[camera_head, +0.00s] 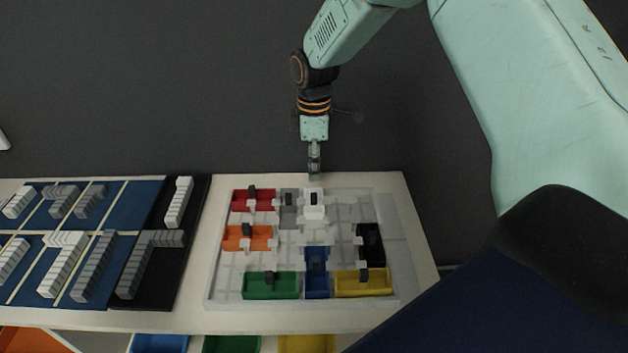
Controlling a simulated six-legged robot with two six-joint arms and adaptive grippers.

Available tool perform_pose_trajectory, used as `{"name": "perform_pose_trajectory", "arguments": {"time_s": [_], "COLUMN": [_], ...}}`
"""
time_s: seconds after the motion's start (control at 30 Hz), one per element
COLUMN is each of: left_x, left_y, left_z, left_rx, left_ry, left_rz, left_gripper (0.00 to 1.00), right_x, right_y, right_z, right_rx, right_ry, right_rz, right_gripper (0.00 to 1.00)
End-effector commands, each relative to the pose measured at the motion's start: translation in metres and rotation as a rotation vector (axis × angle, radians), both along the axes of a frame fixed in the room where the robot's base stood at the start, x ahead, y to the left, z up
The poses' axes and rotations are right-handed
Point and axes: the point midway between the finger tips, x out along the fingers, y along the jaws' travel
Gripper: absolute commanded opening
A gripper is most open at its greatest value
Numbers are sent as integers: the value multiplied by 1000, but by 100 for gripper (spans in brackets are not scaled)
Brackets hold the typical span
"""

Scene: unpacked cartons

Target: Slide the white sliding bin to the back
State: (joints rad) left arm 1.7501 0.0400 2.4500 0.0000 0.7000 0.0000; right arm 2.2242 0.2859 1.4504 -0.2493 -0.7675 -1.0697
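The white sliding bin (314,212) is a small white block with a dark handle on top. It sits near the back edge of the white sliding tray (212,297), right of a grey bin (289,211). My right gripper (314,177) points down just behind the white bin in the picture, at the tray's back edge. A small gap shows between its tip and the bin's dark handle. Its fingers are seen edge-on, so their opening is unclear. My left gripper is out of view.
The tray also holds red (262,206), orange (234,243), green (270,291), blue (317,290), yellow (362,290) and black (370,247) bins. Its middle has free floor. A blue board (128,212) with grey blocks lies left. A dark wall (150,90) stands behind.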

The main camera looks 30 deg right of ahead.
Motion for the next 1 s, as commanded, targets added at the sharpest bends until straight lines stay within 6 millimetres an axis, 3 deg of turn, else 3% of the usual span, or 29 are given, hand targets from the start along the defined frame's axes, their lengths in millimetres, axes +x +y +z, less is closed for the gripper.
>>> {"name": "perform_pose_trajectory", "arguments": {"time_s": [0.1,0.3,1.0], "left_x": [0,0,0], "left_y": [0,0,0], "left_z": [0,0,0], "left_rx": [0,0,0], "left_ry": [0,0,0], "left_rz": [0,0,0], "left_gripper": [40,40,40], "right_x": [1,0,0], "right_y": [0,0,0], "right_z": [20,37,38], "right_rx": [0,1,1], "right_ry": [-2,-1,1], "right_rz": [0,0,0], "right_gripper": [38,38,38]}}
